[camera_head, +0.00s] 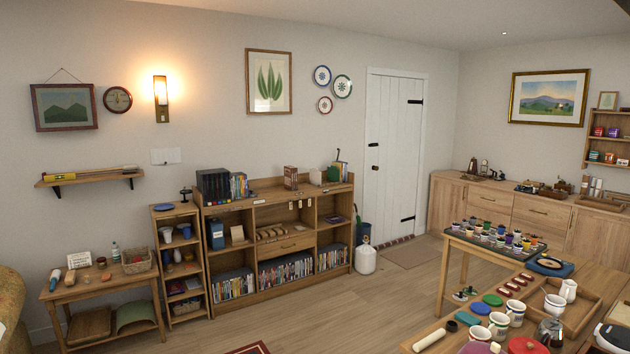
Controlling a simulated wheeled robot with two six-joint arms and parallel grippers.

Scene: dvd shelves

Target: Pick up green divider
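A wooden shelf unit (256,200) stands against the back wall. A small green upright piece (333,174) is on its top at the right end, beside thin upright items (342,170). It may be the green divider, but it is too small to be sure. DVD cases (285,269) stand in rows in the bottom compartments, and no green divider can be made out among them. Neither of my grippers is in view.
A low table (100,290) and a narrow rack (180,260) stand left of the shelf. A white gas bottle (365,256) stands on the floor at its right. Tables with cups (498,322) fill the lower right. The floor (350,300) before the shelf is mostly clear.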

